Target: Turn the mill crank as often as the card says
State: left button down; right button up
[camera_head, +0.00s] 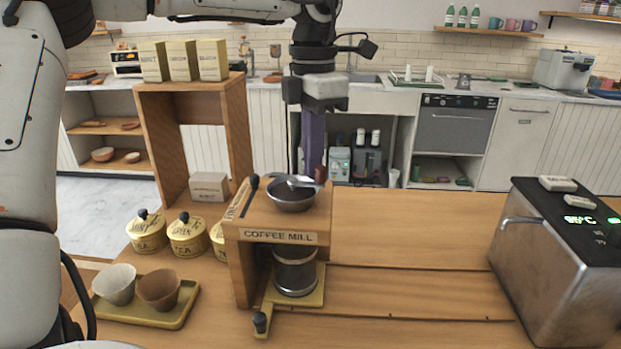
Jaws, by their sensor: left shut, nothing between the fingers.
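The wooden coffee mill (238,245) stands on the counter in the middle, with a "COFFEE MILL" label on its front. A metal bowl (290,203) sits on its top, with a grey crank piece over it. My left gripper (314,172) comes down from above with its purple fingers shut, nothing between them. The fingertips are at the right side of the bowl, close to the crank; I cannot tell whether they touch it. A dark knob (253,181) stands at the mill's left top edge. A metal cup (295,270) is inside the mill. I cannot make out the card. My right gripper is out of view.
A tray (175,316) with two cups and several yellow tea tins (188,235) are on the left. A wooden shelf (242,130) with boxes stands behind them. A metal machine (545,270) with a green display is at right. The counter between mill and machine is clear.

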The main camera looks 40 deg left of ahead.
pick_arm(q)
jog(key=shift+r, duration=0.15)
jog(key=shift+r+p, duration=0.75)
jog(key=shift+p, duration=0.15)
jog(key=s+d+b, duration=0.1)
jog(key=d, duration=0.1)
jog(key=s+d+b, duration=0.1)
jog(key=s+d, duration=0.1)
jog(key=shift+s+d+f, duration=0.1)
jog(key=shift+f, duration=0.05)
jog(key=s, duration=0.2)
jog(key=s+b, duration=0.1)
jog(key=shift+s+a, duration=0.25)
jog(key=shift+s, duration=0.05)
jog(key=shift+s+a, duration=0.35)
jog(key=shift+s, duration=0.2)
